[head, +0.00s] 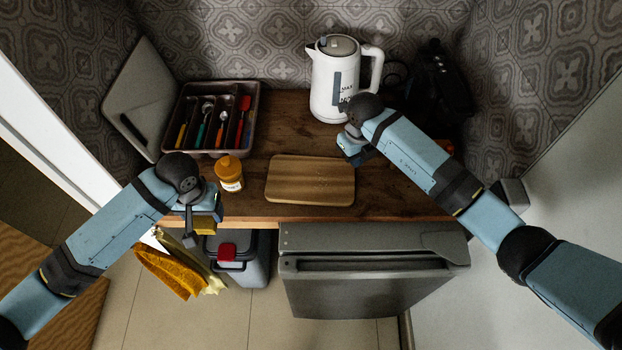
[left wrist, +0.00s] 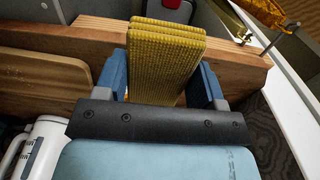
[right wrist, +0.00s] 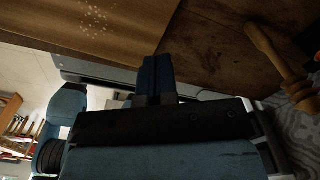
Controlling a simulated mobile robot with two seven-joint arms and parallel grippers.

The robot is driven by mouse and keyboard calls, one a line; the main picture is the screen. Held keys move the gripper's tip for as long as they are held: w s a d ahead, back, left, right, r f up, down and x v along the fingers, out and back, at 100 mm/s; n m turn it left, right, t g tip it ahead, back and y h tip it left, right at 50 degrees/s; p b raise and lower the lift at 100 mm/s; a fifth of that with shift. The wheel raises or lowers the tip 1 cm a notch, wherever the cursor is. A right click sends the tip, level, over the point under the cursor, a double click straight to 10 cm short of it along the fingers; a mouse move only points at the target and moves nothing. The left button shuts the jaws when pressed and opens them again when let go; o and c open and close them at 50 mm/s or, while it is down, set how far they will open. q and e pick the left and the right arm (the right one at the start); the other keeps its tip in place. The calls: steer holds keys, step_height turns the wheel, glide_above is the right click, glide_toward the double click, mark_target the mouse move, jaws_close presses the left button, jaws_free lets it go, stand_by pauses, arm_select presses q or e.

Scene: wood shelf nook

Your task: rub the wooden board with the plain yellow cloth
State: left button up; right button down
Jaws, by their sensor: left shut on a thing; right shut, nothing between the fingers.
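The wooden board (head: 310,180) lies flat on the wooden counter near its front edge. It also shows in the left wrist view (left wrist: 40,80) and, with a patch of pale specks, in the right wrist view (right wrist: 110,30). My left gripper (head: 205,216) is shut on the plain yellow cloth (head: 206,227), left of the board by the counter's front edge. In the left wrist view the cloth (left wrist: 165,60) is a folded, ribbed pad between the fingers. My right gripper (head: 354,152) is shut and empty by the board's far right corner; its fingers (right wrist: 157,75) are together.
An orange-capped bottle (head: 229,172) stands between the left gripper and the board. A cutlery tray (head: 254,118) and white kettle (head: 326,85) stand behind. Orange and pale cloths (head: 170,272) hang below the counter's left front. A turned wooden item (right wrist: 275,60) lies to the right.

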mark_target(352, 178)
arm_select(q)
steer(key=shift+f+b, duration=1.6)
steer(key=shift+f, duration=0.1)
arm_select(e)
steer(key=shift+f, duration=2.5)
arm_select(q)
steer(key=shift+f+b, duration=0.65)
arm_select(e)
steer(key=shift+f, duration=0.9)
arm_select(q)
steer(key=shift+r, duration=0.1)
arm_select(e)
steer(key=shift+r, duration=0.1)
arm_select(q)
steer(key=shift+r+p, duration=2.05)
steer(key=shift+p, duration=0.05)
arm_select(e)
steer(key=shift+r, duration=2.95)
